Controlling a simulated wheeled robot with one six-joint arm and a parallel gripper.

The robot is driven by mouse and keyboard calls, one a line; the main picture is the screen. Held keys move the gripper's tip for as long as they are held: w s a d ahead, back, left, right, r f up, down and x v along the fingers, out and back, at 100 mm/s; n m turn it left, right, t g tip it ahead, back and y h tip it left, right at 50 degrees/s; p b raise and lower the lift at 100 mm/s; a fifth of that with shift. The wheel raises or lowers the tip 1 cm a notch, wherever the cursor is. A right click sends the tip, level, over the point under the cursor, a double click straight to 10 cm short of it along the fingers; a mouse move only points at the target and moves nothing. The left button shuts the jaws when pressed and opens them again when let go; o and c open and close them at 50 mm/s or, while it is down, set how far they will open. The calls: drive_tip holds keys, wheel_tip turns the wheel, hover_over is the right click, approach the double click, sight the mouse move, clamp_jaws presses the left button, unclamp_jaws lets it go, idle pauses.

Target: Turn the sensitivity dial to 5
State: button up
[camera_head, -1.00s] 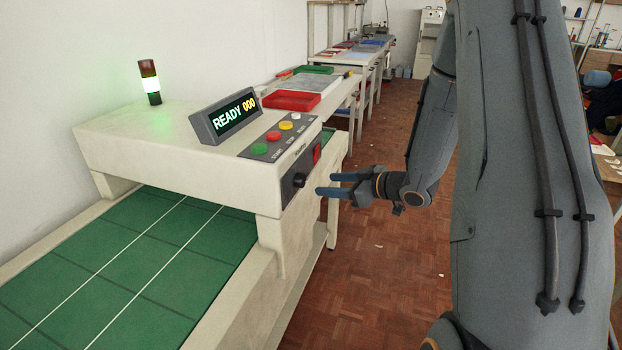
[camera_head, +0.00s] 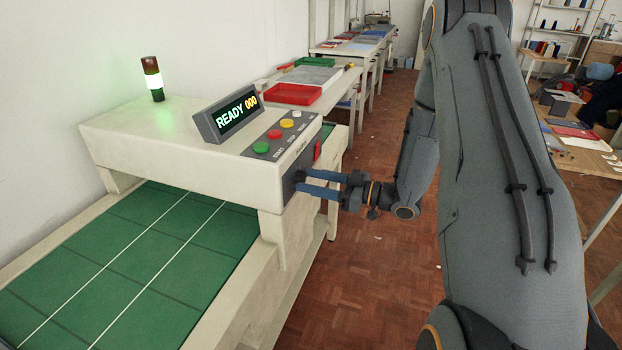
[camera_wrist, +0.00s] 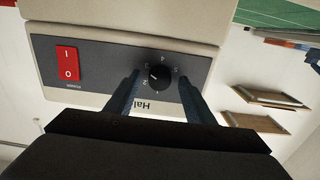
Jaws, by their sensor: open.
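The sensitivity dial is a black round knob (camera_wrist: 159,77) with a light pointer line, on a dark grey side panel (camera_wrist: 110,75) of the cream machine. In the head view the dial is hidden by my gripper (camera_head: 299,181). My gripper is open, its two blue fingers on either side of the dial in the wrist view (camera_wrist: 160,85). I cannot tell whether the fingers touch the knob.
A red power switch (camera_wrist: 68,62) sits on the same panel, beside the dial. Green, red, yellow and white buttons (camera_head: 274,134) lie on top, next to a display (camera_head: 228,117) reading "READY 000". A lit signal lamp (camera_head: 153,78) stands at the back. The floor (camera_head: 375,285) beside the machine is clear.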

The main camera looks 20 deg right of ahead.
drive_tip(key=shift+w+a, duration=0.15)
drive_tip(key=shift+a, duration=0.05)
drive_tip(key=c, duration=1.1)
drive_tip(key=shift+o, duration=0.2)
